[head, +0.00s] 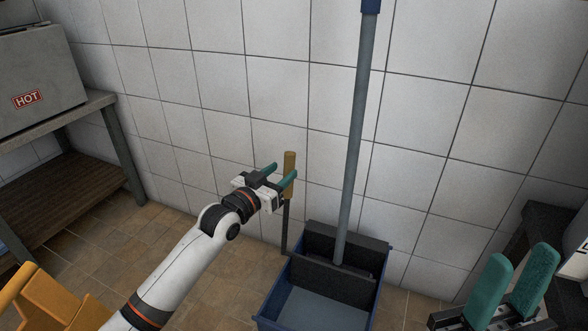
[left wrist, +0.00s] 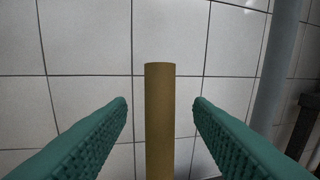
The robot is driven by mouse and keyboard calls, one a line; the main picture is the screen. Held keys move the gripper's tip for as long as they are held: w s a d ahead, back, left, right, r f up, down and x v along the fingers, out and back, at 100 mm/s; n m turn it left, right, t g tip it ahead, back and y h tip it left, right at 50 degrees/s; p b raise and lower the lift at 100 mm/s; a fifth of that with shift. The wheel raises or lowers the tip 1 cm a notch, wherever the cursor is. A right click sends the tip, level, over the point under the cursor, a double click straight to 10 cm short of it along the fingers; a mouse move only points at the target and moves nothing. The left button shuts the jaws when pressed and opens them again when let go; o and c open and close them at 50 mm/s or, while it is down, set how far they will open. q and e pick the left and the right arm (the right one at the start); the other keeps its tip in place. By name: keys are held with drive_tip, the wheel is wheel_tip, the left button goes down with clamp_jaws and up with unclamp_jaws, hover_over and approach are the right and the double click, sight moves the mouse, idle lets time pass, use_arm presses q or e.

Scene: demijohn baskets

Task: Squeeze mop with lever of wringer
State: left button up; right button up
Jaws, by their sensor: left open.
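The wringer lever has a tan cylindrical grip (head: 290,162) on a dark rod and stands upright at the left side of the wringer. My left gripper (head: 281,174) is open, with its teal fingers at the lever grip. In the left wrist view the lever grip (left wrist: 159,120) stands between the two fingers, with a visible gap on each side. The mop's grey handle (head: 355,130) rises from the dark wringer (head: 318,245) on the blue bucket (head: 318,308); the mop head is hidden. My right gripper (head: 515,285) is at the lower right, its fingers apart and empty.
A white tiled wall stands close behind the bucket. A bench (head: 112,135) with a grey box marked HOT (head: 40,75) is at the left. A yellow object (head: 45,302) is at the lower left. A dark table (head: 540,212) is at the right edge.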

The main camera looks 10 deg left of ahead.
sight(294, 163)
use_arm(q)
drive_tip(key=b+x, duration=0.1)
drive_tip(key=x, duration=0.3)
drive_tip(key=shift+w+d+f+b, duration=0.15)
drive_tip(key=shift+w+d+b, duration=0.05)
drive_tip(key=shift+w+b, duration=0.15)
drive_tip(key=shift+x, duration=0.75)
drive_tip(key=shift+c, duration=0.2)
clamp_jaws()
